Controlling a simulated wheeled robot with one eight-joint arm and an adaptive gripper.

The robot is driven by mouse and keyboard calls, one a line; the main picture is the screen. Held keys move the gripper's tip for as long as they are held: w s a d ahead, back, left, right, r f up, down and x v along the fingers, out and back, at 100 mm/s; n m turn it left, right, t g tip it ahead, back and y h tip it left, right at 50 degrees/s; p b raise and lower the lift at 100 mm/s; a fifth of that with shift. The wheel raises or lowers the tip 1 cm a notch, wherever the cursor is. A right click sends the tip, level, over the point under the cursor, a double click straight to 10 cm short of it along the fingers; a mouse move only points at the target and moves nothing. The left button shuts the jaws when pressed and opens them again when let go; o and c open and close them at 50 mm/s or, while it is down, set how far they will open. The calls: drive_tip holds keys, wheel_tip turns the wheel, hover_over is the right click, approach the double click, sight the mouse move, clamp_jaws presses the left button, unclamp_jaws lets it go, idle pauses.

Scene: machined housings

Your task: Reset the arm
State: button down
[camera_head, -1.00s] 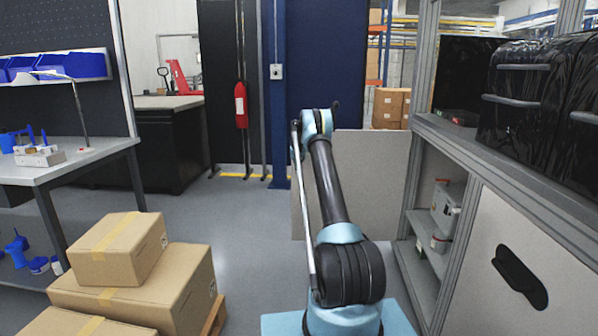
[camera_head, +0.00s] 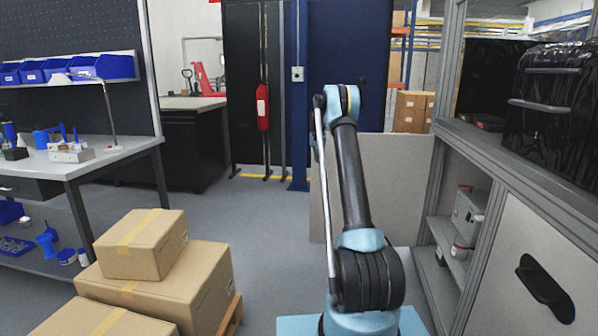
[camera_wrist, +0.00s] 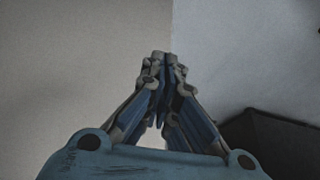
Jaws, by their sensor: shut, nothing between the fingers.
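My arm (camera_head: 352,185) stands raised and folded in the middle of the head view, over my blue base (camera_head: 300,326). Its upper link leans slightly left toward the top. In the wrist view my gripper (camera_wrist: 161,60) is shut and empty, its fingertips together. Behind the fingertips are a beige surface and a lighter grey one. The gripper itself is hidden behind the arm in the head view.
Stacked cardboard boxes (camera_head: 150,290) stand on a pallet at the lower left. A workbench (camera_head: 80,162) with blue bins (camera_head: 105,66) is behind them. A framed shelf unit (camera_head: 478,165) stands close on the right. A pale panel (camera_head: 395,175) is behind my arm. Open floor (camera_head: 255,230) lies to its left.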

drive_tip(key=s+a+r, duration=0.1)
drive_tip(key=s+r, duration=0.5)
drive_tip(key=s, duration=0.8)
drive_tip(key=s+a+r+n+g, duration=0.1)
drive_tip(key=s+r, duration=0.4)
drive_tip(key=s, duration=0.8)
drive_tip(key=s+a+r, duration=0.1)
drive_tip(key=s+r, duration=0.5)
drive_tip(key=s, duration=0.8)
drive_tip(key=s+f, duration=0.6)
drive_tip(key=s, duration=0.7)
drive_tip(key=s+f, duration=0.7)
drive_tip(key=s, duration=0.6)
drive_tip(key=s+f+n+g, duration=0.1)
drive_tip(key=s+f, duration=0.5)
drive_tip(key=s, duration=0.8)
drive_tip(key=shift+a+f+y, duration=0.3)
drive_tip(key=shift+a+f, duration=0.05)
drive_tip(key=shift+a, duration=0.05)
drive_tip(key=shift+w+f, duration=0.2)
drive_tip(key=shift+w, duration=0.25)
